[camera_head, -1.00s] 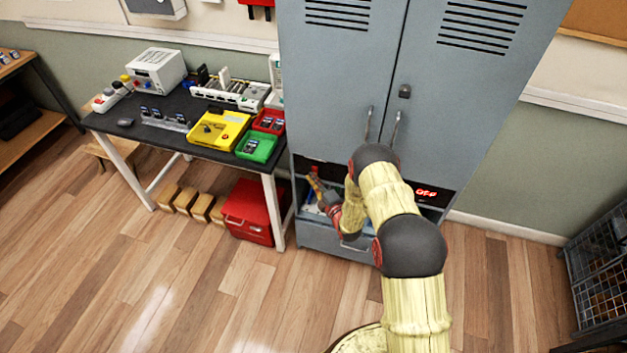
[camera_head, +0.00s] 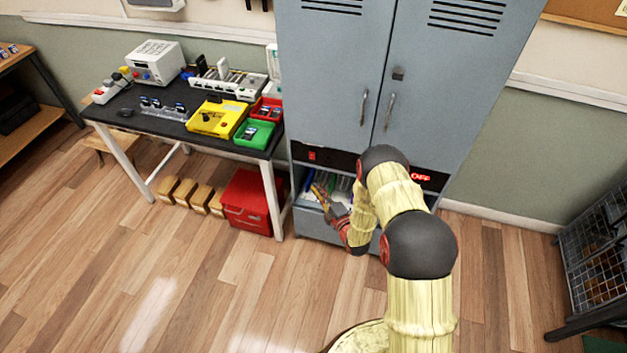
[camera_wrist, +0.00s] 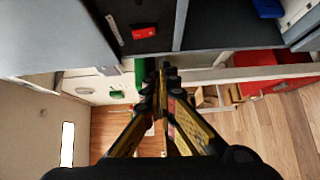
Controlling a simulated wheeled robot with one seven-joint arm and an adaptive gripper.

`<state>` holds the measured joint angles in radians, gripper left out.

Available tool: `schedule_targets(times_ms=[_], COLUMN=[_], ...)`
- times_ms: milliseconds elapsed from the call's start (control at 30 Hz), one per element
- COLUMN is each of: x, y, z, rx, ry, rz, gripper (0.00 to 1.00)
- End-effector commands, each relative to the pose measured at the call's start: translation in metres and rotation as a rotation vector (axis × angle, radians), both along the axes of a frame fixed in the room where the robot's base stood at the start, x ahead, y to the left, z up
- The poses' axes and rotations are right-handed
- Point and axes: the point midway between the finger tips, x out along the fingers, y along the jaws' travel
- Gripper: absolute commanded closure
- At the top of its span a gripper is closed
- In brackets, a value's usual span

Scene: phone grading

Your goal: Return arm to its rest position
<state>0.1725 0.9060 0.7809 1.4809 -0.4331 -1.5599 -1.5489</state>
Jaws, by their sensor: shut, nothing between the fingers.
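My gripper (camera_head: 322,192) is at the open lower drawer (camera_head: 318,228) of the grey metal cabinet (camera_head: 335,60). My arm bends down to it from the right, in front of the cabinet. In the wrist view my gripper (camera_wrist: 166,72) has its black and yellow fingers together and holds nothing. Some blue and white items show in the drawer, partly hidden behind my gripper and arm. The right part of the drawer is hidden behind my arm.
A wire cage (camera_head: 600,240) is at the right. The wooden floor in front is clear.

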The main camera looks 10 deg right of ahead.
Motion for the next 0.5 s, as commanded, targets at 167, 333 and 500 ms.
schedule_targets(times_ms=[167,333,500], x=[-0.0105,-0.0118,-0.0116], y=[-0.0027,-0.0029,-0.0028], z=[-0.0002,-0.0009,-0.0010], rx=[0.000,0.001,0.001], ry=[-0.001,-0.001,-0.001], rz=[0.000,0.000,0.001], gripper=[1.00,1.00,1.00])
